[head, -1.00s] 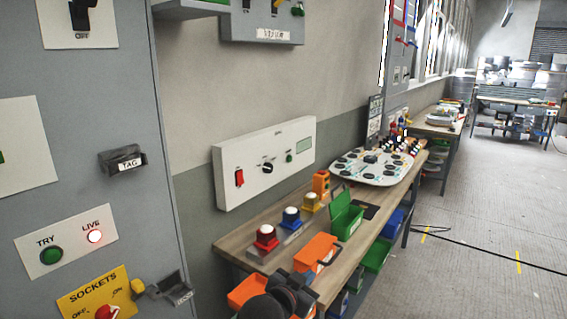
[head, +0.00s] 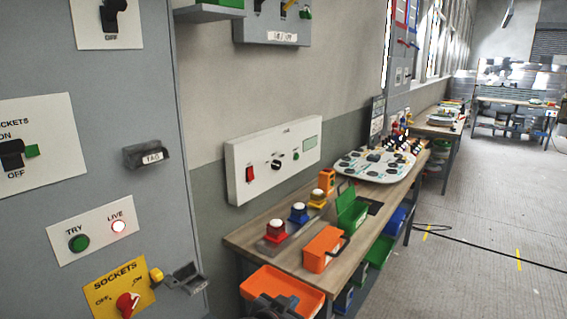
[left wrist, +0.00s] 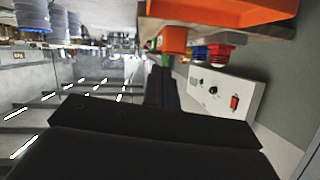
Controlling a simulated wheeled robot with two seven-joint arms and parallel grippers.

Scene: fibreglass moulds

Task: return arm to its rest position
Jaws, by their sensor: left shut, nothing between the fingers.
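My left gripper (head: 278,306) shows as a dark shape at the bottom edge of the head view, in front of the orange bin at the bench's near end. In the left wrist view its dark fingers (left wrist: 161,88) are together with nothing between them. That view is turned over, with the bench at the top. My right gripper is in neither view.
A grey cabinet with a yellow sockets panel (head: 119,290) stands at the left. The wooden bench (head: 250,234) carries an orange box (head: 324,249), a green bin (head: 351,212) and coloured buttons. A white panel (head: 273,160) hangs above. Floor at the right is mostly clear, with a cable.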

